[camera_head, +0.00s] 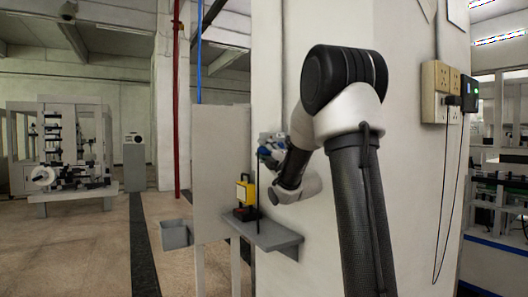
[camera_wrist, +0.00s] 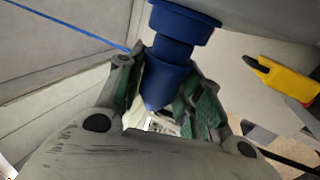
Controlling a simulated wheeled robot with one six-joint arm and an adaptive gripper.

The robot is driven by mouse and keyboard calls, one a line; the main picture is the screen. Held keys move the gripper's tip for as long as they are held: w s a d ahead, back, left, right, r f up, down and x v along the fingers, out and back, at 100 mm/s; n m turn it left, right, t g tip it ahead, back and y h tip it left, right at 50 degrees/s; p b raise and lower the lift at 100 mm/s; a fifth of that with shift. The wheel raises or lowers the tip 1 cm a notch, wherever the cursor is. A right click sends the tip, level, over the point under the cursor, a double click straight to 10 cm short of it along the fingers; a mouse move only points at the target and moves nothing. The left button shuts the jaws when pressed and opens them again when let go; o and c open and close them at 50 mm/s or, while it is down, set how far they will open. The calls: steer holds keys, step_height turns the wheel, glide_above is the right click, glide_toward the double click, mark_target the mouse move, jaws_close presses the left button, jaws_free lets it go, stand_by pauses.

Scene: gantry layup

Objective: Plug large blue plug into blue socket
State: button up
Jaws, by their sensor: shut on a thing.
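In the wrist view my gripper (camera_wrist: 163,88) is shut around the tapered body of the large blue plug (camera_wrist: 163,78), with green pads on both sides. Above the plug is a wider blue collar (camera_wrist: 186,22), against a pale grey surface. I cannot tell whether this collar is the blue socket or part of the plug, nor whether the two are joined. In the head view my gripper (camera_head: 272,152) is beside the white pillar, with a bit of blue showing at it. My arm hides part of that pillar, and no socket can be clearly made out there.
A yellow and black object (camera_head: 246,191) stands on a grey shelf (camera_head: 265,235) below my gripper. A thin dark cable (camera_head: 259,190) runs down near it. A grey bin (camera_head: 176,234) is at the left. A cream outlet box (camera_head: 438,92) is on the pillar's right.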

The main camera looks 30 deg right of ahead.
steer(key=shift+d, duration=0.85)
steer(key=o, duration=1.1)
steer(key=v, duration=1.2)
